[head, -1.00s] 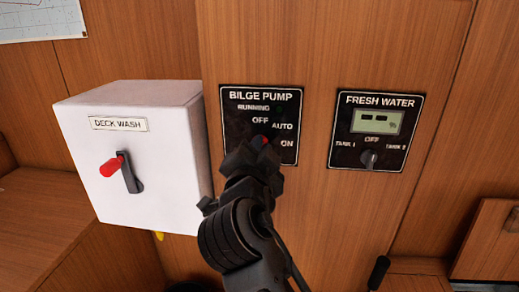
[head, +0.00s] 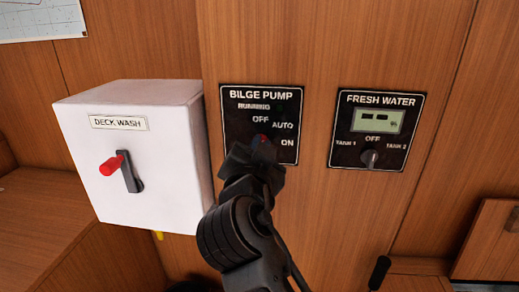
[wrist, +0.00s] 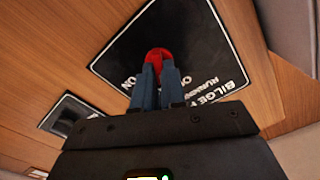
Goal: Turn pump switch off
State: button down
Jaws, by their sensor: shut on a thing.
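The black BILGE PUMP panel (head: 235,112) is on the wooden wall, with a RUNNING label and the positions OFF, AUTO and ON. Its red switch knob (head: 262,137) is mostly hidden behind my gripper (head: 261,144) in the head view. In the wrist view, the red knob (wrist: 158,54) sits between the two blue fingers of my gripper (wrist: 158,72), which is shut on it. The panel (wrist: 205,45) appears tilted and nearly upside down there. I cannot tell which position the knob points to.
A white DECK WASH box (head: 90,180) with a red-tipped lever (head: 115,166) juts from the wall to the left. A FRESH WATER panel (head: 345,160) with a display and a small knob (head: 369,158) is to the right. Bare wood lies between the panels.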

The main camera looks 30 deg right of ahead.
jog(key=n+p, duration=0.1)
jog(key=n, duration=0.4)
jog(key=shift+a+n, duration=0.1)
jog(key=shift+n, duration=0.2)
dwell(0.4)
jog(key=c, duration=1.2)
grip_release()
jog(key=b+v, duration=0.1)
jog(key=v, duration=0.6)
jog(key=shift+s+a, duration=0.2)
jog(key=shift+s, duration=0.1)
